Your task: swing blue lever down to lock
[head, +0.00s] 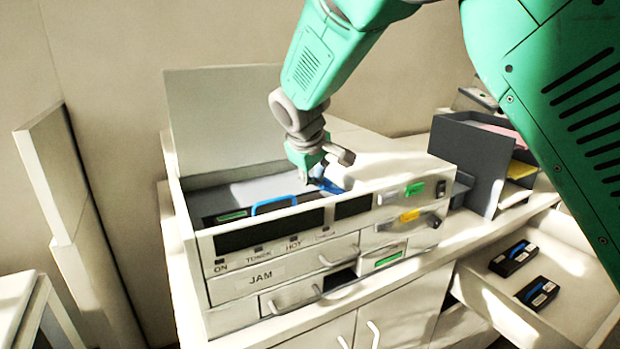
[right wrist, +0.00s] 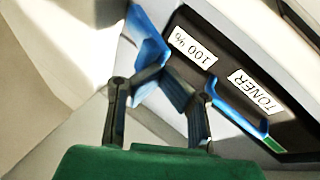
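The blue lever (head: 329,185) is inside the open top of the white printer (head: 290,224), beside the dark toner cartridge (head: 236,215) with its blue handle (head: 287,202). The lever (right wrist: 147,38) stands by the cartridge's end in the right wrist view, where the cartridge bears "TONER" and "100%" labels. My right gripper (head: 319,174) reaches down into the printer at the lever. In the right wrist view, the fingers of my right gripper (right wrist: 163,77) bend inward and their tips come together at the lever's near end, with blue between them. The exact contact is partly hidden. My left gripper is out of view.
The raised printer lid (head: 222,118) stands behind the opening. The printer's front wall borders it. A dark paper tray organizer (head: 470,155) stands to the right. An open drawer (head: 563,262) at lower right holds two dark cartridges (head: 514,257).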

